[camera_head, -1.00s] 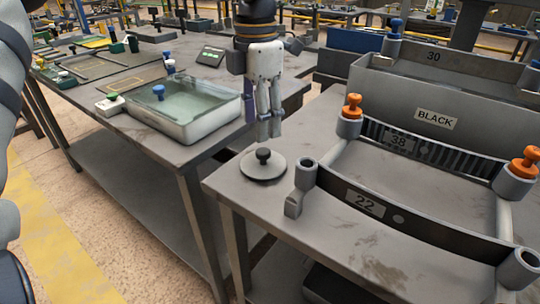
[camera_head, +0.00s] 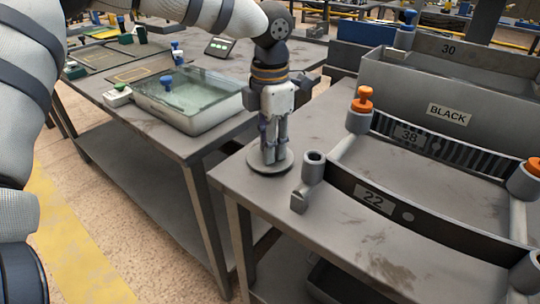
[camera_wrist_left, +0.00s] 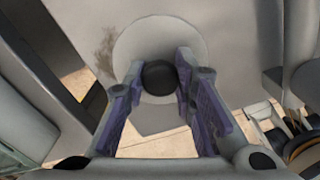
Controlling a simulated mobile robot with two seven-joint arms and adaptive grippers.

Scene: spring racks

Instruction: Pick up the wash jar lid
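The wash jar lid (camera_head: 284,167) is a round grey disc lying flat on the near table, close to its left corner. Its black knob (camera_wrist_left: 159,77) shows in the left wrist view, between the fingers; in the head view the gripper hides it. My left gripper (camera_head: 270,158) points straight down over the lid. In the left wrist view the left gripper (camera_wrist_left: 156,90) is open, with one purple-padded finger on each side of the knob. I cannot tell whether the fingers touch the knob. My right gripper is not in view.
A rack with a "22" plate (camera_head: 373,198) stands right of the lid, its grey post close by. A glass tray (camera_head: 196,120) sits on the left table, with a gap between the tables.

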